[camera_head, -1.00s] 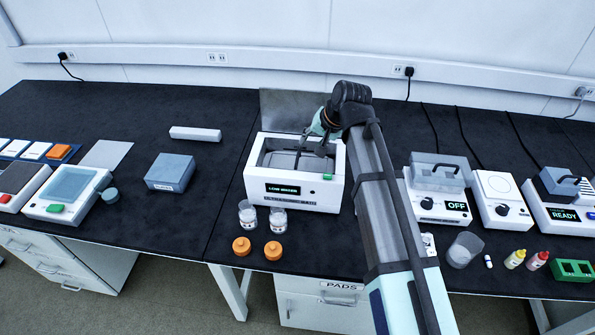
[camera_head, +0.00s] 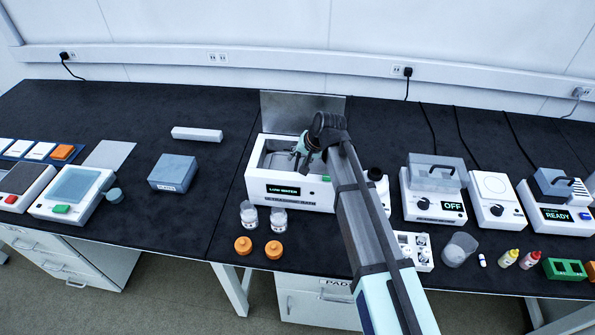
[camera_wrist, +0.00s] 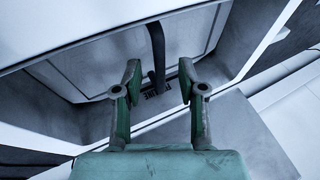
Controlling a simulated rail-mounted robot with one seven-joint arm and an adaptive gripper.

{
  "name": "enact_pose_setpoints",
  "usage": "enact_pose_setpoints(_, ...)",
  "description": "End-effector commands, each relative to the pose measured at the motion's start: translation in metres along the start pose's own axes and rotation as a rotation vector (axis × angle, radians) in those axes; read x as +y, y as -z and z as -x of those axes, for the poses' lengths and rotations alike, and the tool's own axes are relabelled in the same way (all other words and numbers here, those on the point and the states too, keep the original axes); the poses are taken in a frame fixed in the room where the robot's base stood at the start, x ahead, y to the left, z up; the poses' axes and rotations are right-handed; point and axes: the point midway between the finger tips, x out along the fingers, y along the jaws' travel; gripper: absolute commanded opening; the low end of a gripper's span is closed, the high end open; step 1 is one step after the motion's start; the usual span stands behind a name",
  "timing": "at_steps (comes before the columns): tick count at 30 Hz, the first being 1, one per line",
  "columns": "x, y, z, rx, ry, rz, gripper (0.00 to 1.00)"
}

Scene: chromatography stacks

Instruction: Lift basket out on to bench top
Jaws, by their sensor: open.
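The white bath (camera_head: 256,200) stands near the middle of the bench, with a display reading LOW WATER and its top open. The grey basket (camera_head: 273,162) sits down inside it, partly hidden by my arm. My gripper (camera_head: 298,156) is over the right part of the bath opening, pointing down. In the wrist view my gripper (camera_wrist: 160,78) has its two fingers apart, with a dark upright handle bar (camera_wrist: 155,45) showing between and beyond them. Nothing is held. I cannot tell whether the fingertips are level with the bar.
A metal lid (camera_head: 285,110) stands up behind the bath. A blue-grey box (camera_head: 173,172) and white bar (camera_head: 196,134) are to the left, with bare bench between. Devices (camera_head: 433,190) line the right.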

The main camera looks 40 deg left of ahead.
Motion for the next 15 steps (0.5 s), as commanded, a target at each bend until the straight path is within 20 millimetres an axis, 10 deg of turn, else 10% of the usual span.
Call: enact_pose_setpoints(15, 0.0, 0.0, -0.017, 0.0, 0.0, 0.0, 0.41)
